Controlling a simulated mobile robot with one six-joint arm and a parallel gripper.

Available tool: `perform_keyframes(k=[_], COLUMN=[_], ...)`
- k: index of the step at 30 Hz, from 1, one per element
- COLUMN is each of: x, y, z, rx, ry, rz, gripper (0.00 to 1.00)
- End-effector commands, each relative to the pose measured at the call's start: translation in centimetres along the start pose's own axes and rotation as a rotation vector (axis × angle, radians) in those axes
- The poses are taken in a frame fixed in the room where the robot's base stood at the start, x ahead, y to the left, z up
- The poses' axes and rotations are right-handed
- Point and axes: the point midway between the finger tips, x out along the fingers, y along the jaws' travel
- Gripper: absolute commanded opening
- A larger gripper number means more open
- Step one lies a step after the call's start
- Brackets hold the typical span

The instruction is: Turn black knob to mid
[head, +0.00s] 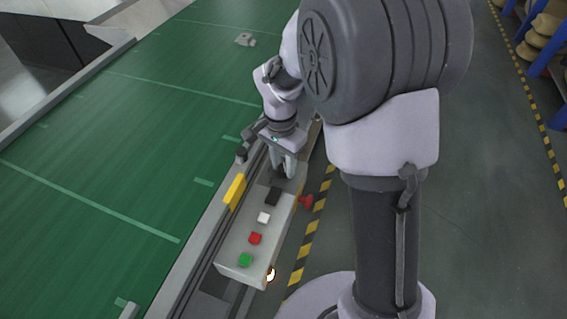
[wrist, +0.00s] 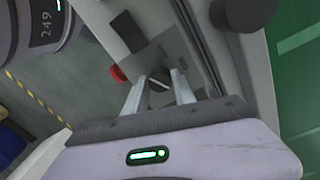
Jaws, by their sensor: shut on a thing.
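The black knob (wrist: 159,82) shows in the wrist view as a dark round knob with a pale line across it, on the grey panel of the control box. My gripper (wrist: 160,88) is shut on the knob, with one finger on each side of it. In the head view my gripper (head: 284,172) reaches down onto the far end of the control box (head: 228,256), and the knob is mostly hidden behind the fingers. The pale line on the knob runs slantwise in the wrist view; the setting marks are too small to read.
The box top carries a black block (head: 273,196), a white button (head: 264,217), a red button (head: 255,238) and a green button (head: 245,260). A red knob (head: 306,202) sticks out of its right side. A yellow block (head: 234,190) sits beside the green belt (head: 130,150).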

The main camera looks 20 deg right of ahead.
Motion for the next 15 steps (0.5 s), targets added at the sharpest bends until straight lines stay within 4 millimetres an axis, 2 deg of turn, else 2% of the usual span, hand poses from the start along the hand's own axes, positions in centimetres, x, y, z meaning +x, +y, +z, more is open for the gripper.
perform_keyframes(k=[8, 15], x=[-0.12, -0.27], y=[0.04, 0.08], z=[0.03, 0.06], rx=[-0.05, -0.213], ry=[0.002, 0.01], rz=[0.001, 0.001], gripper=[0.0, 0.0])
